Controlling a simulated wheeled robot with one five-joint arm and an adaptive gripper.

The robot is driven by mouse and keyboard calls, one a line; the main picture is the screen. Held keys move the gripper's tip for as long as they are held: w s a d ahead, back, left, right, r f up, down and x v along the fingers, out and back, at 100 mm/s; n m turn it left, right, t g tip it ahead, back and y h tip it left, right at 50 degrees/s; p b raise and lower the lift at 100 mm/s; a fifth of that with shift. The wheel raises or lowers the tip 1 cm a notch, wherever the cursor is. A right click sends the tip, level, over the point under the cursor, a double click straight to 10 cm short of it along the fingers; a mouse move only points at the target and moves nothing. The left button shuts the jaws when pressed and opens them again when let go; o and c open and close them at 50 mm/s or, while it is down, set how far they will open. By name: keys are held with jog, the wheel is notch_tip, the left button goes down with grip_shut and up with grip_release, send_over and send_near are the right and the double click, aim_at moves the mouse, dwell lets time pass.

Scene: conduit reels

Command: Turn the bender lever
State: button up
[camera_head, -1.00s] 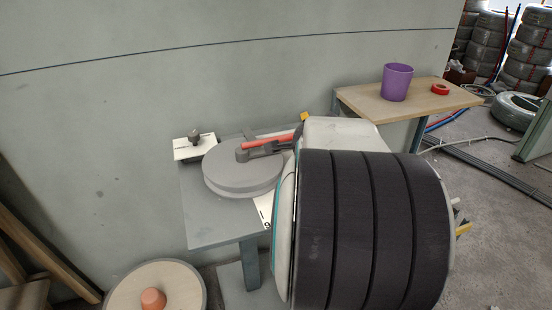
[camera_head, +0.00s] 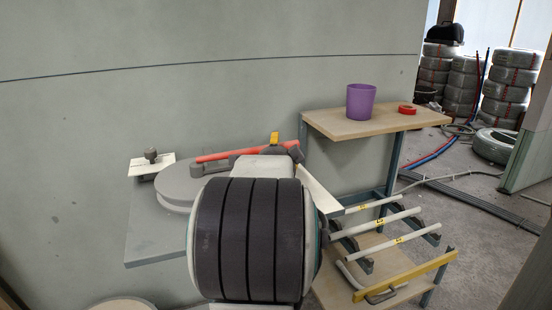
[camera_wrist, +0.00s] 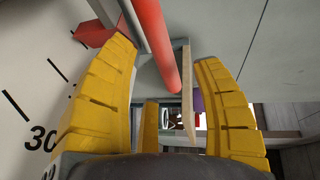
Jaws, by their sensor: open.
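The bender lever is a red bar (camera_head: 222,155) that runs right from a grey block on the round grey bender (camera_head: 178,188). In the head view one yellow fingertip of my gripper (camera_head: 274,138) shows beside the lever's right part; the rest is hidden by my arm. In the wrist view my gripper (camera_wrist: 165,58) is open, with yellow fingers left and right. The red lever (camera_wrist: 155,40) passes through the gap between them, nearer the left finger in the picture. Contact cannot be told.
A white scale plate marked 30 (camera_wrist: 35,85) lies at the wrist view's left. A wooden-topped table (camera_head: 345,125) at right holds a purple cup (camera_head: 361,101) and red tape (camera_head: 407,109). Below, a rack holds white pipes (camera_head: 375,229) and a yellow level (camera_head: 405,275). The wall stands close behind.

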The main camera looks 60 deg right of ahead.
jog(key=shift+b+x, duration=0.6)
jog(key=shift+x, duration=1.4)
jog(key=shift+c, duration=0.3)
grip_shut()
